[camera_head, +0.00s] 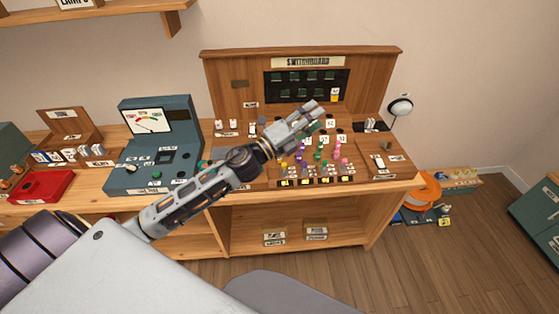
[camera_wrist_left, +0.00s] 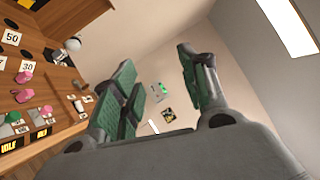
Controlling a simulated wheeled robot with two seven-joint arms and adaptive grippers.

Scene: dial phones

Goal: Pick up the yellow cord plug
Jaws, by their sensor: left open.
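The wooden switchboard (camera_head: 222,80) stands on the table with rows of small coloured cord plugs on its sloping front. A purple plug (camera_head: 299,158), a green plug (camera_head: 318,156) and a pink plug (camera_head: 337,148) show there. My left gripper (camera_head: 311,113) is open above the board, pointing up and right, apart from the plugs. In the left wrist view its green-padded fingers (camera_wrist_left: 157,88) are spread with nothing between them; pink plugs (camera_wrist_left: 24,95) show at the left.
A teal meter box (camera_head: 150,180) and a red box (camera_head: 45,187) stand on the table left of the switchboard. A small round lamp or mirror (camera_head: 400,106) stands at its right. An orange cable coil (camera_head: 420,190) is beside the table.

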